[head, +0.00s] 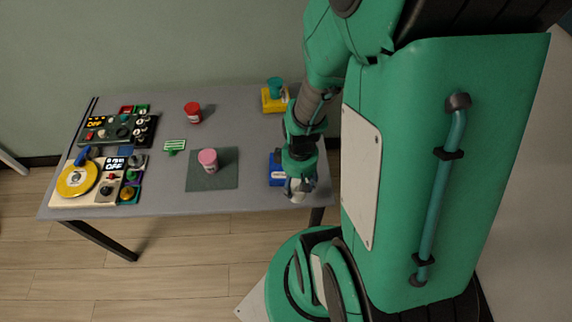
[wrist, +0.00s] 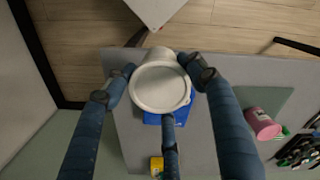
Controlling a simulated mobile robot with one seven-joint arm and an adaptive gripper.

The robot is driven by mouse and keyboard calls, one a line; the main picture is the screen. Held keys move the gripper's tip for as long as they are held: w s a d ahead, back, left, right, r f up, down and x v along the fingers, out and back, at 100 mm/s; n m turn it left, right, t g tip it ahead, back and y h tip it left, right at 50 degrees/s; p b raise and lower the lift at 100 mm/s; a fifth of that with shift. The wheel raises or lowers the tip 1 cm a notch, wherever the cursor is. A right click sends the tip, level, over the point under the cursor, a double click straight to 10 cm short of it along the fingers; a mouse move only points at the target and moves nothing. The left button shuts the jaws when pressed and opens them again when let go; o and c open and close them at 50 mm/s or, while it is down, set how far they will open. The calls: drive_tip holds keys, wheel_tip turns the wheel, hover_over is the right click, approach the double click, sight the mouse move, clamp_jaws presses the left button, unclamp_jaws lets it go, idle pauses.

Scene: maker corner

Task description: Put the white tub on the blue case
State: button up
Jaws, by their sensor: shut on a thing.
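The white tub (head: 297,196) is held by my gripper (head: 299,184) at the right front of the table. In the wrist view the tub (wrist: 160,88) shows its round pale top between my gripper's fingers (wrist: 158,76), which are shut on it. The blue case (head: 276,171) lies on the table just left of and behind the tub in the head view, partly hidden by my gripper. In the wrist view the blue case (wrist: 188,110) shows beneath the tub, which covers much of it. I cannot tell whether they touch.
A yellow case (head: 268,104) with a teal cup (head: 275,88) on it stands at the back right of the grey table (head: 240,125). A pink tub (head: 208,160) is on a dark green mat (head: 227,182). A red tub (head: 193,112) stands behind. Control panels (head: 118,130) fill the left.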

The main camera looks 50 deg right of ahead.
drive_tip(key=w+d+f+b, duration=0.1)
drive_tip(key=w+d+b, duration=0.1)
drive_tip(key=w+d, duration=0.7)
drive_tip(key=w, duration=0.4)
drive_tip(key=shift+d+f+b, duration=0.15)
drive_tip(key=shift+f+b, duration=0.05)
drive_tip(key=shift+b, duration=0.1)
drive_tip(key=shift+f, duration=0.15)
drive_tip(key=shift+f+b, duration=0.6)
drive_tip(key=shift+f, duration=1)
drive_tip(key=shift+f, duration=0.2)
drive_tip(key=o, duration=1.6)
wheel_tip(320, 180, up, 12)
drive_tip(key=p, duration=0.3)
drive_tip(key=shift+r, duration=0.15)
